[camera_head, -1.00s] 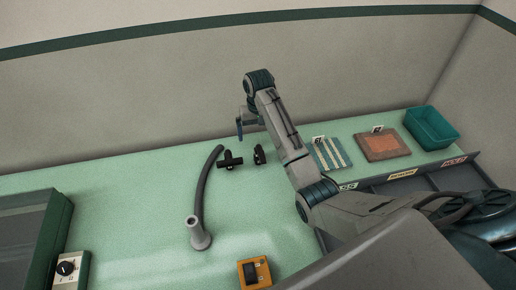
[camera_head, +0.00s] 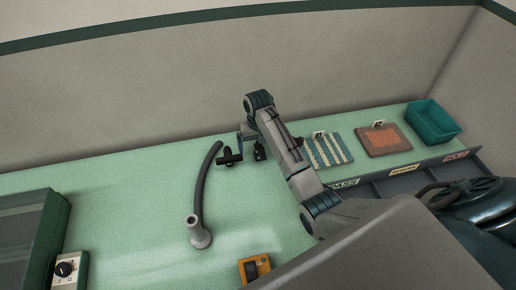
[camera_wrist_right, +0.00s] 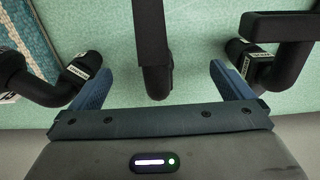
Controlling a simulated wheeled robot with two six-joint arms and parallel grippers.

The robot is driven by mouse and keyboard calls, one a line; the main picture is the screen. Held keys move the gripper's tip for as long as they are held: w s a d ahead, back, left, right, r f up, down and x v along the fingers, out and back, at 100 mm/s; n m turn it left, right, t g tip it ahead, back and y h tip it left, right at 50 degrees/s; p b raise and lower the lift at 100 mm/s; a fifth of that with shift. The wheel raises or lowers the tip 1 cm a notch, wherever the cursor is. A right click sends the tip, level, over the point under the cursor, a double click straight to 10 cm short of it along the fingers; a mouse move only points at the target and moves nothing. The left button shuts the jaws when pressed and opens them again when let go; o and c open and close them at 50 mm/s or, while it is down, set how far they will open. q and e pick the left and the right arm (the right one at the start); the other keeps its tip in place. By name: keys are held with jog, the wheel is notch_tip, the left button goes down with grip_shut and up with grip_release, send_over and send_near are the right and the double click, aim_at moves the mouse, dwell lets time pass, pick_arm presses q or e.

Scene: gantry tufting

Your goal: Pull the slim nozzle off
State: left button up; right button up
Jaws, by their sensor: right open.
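Several black nozzle-like pieces stand at the back of the green table. One has a crossbar (camera_head: 230,158) and also shows at right in the wrist view (camera_wrist_right: 262,62). A middle black piece (camera_head: 260,152) shows as a dark tube between my fingers in the wrist view (camera_wrist_right: 155,82). An elbow-shaped labelled piece (camera_wrist_right: 72,76) is at left there. I cannot tell which is the slim nozzle. My right gripper (camera_head: 249,146) is open, its blue fingers either side of the middle tube with gaps (camera_wrist_right: 160,85). My left gripper is out of view.
A grey hose (camera_head: 200,190) curves from a conical base to near the crossbar piece. A striped sample (camera_head: 328,150), an orange panel (camera_head: 384,139), a green bin (camera_head: 433,122) and labelled trays lie right. An orange device (camera_head: 255,268) is at the front. The left-centre table is clear.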

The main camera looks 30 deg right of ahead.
jog(key=shift+w+d+f, duration=0.15)
jog(key=shift+f, duration=0.2)
jog(key=shift+r, duration=0.1)
dwell(0.3)
jog(key=shift+c, duration=0.4)
dwell(0.4)
grip_shut()
dwell(0.3)
jog(key=shift+r, duration=0.1)
